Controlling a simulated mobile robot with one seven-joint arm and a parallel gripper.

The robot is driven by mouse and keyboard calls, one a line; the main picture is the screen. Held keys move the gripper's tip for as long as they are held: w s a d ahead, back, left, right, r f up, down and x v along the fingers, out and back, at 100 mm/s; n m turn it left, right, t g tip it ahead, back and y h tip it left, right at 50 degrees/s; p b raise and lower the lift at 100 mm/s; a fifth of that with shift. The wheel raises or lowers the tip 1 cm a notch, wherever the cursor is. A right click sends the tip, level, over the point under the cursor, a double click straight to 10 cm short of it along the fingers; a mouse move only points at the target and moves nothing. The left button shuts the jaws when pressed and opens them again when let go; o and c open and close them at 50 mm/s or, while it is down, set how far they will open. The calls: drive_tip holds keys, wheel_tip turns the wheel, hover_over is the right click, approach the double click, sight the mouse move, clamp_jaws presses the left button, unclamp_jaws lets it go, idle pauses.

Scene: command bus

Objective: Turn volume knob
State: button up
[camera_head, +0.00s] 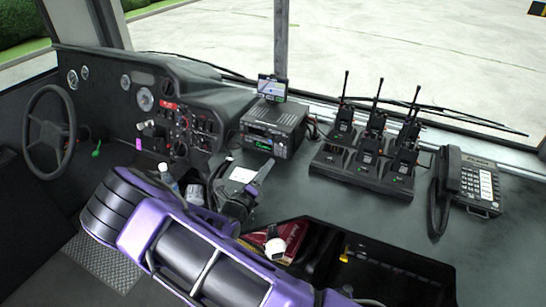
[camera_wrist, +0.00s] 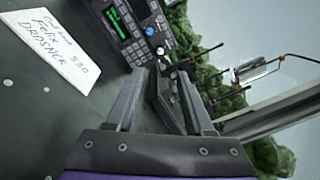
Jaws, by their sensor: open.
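A black radio unit (camera_head: 275,122) with a small green-lit display sits mid-dashboard. In the wrist view the radio (camera_wrist: 128,40) shows at the top, with its green display, keypad and small round knobs (camera_wrist: 150,30). Which knob is the volume knob I cannot tell. My gripper (camera_wrist: 163,75) is open and empty, its two dark fingers pointing toward the area beside the radio's knobs. It appears apart from them. In the head view my gripper (camera_head: 250,186) is dark and partly hard to make out, in front of and below the radio, next to a white card (camera_head: 243,175).
A charger rack (camera_head: 365,165) with several antennaed handsets stands right of the radio, and a desk phone (camera_head: 470,185) beyond it. A small screen (camera_head: 272,88) is mounted above the radio. An open bin (camera_head: 375,272) lies in front.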

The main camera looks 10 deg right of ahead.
drive_tip(key=v, duration=0.6)
idle(0.3)
